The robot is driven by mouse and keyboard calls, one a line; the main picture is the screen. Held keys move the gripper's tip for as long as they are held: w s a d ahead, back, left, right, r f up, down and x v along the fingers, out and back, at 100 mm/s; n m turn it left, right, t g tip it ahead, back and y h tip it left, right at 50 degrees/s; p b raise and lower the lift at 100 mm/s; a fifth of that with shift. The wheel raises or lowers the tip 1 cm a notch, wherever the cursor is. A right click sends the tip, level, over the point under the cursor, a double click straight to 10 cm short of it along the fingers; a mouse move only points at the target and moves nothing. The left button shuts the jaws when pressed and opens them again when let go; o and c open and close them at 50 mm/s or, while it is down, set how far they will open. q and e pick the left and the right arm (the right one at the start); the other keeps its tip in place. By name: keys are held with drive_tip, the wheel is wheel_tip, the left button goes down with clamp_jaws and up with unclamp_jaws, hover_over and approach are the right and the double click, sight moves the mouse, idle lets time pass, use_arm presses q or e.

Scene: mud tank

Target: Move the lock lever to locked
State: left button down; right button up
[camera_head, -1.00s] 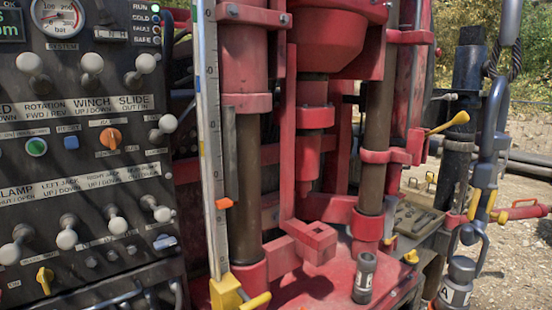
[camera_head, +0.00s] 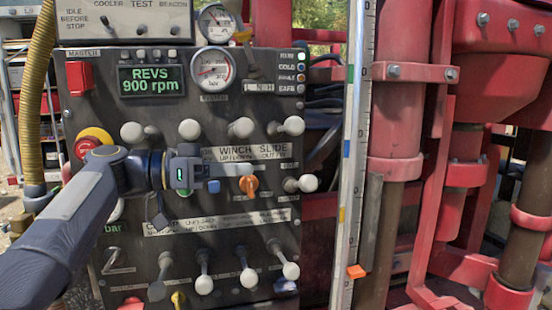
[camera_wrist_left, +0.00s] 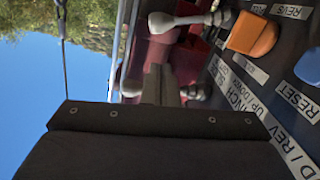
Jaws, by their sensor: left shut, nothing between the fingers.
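A short lever with a white ball knob (camera_head: 308,183) sticks out at the right edge of the black control panel (camera_head: 150,245), right of the orange knob (camera_head: 249,185). It may be the lock lever; its label is too small to read. My left gripper (camera_head: 187,172) is in front of the panel, left of the orange knob, and hides part of the middle row. In the left wrist view its fingers (camera_wrist_left: 161,80) are shut and empty. A white-knobbed lever (camera_wrist_left: 165,22) shows just above their tips, apart in the picture. My right gripper is out of view.
Rows of white-knobbed levers (camera_head: 240,128) stand above and below my gripper. A blue button (camera_head: 213,186) sits close to it. A ruler post (camera_head: 350,130) and red rig frame (camera_head: 395,100) stand to the right.

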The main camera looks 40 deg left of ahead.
sight(300, 185)
use_arm(q)
drive_tip(key=p+x, duration=0.3)
drive_tip(key=x, duration=0.6)
drive_tip(key=shift+w+d, duration=0.2)
drive_tip(key=shift+d, duration=0.15)
drive_tip(key=shift+s+d+f+m+b, duration=0.3)
drive_tip(key=shift+f+m+b, duration=1.2)
drive_tip(key=shift+b, duration=2.4)
drive_tip(key=shift+s+d+f+m+b, duration=0.25)
drive_tip(key=shift+f+m+b, duration=1.2)
drive_tip(key=shift+b, duration=2.4)
drive_tip(key=shift+s+d+f+m+b, duration=0.25)
drive_tip(key=shift+f+m+b, duration=1.25)
drive_tip(key=shift+b, duration=2.4)
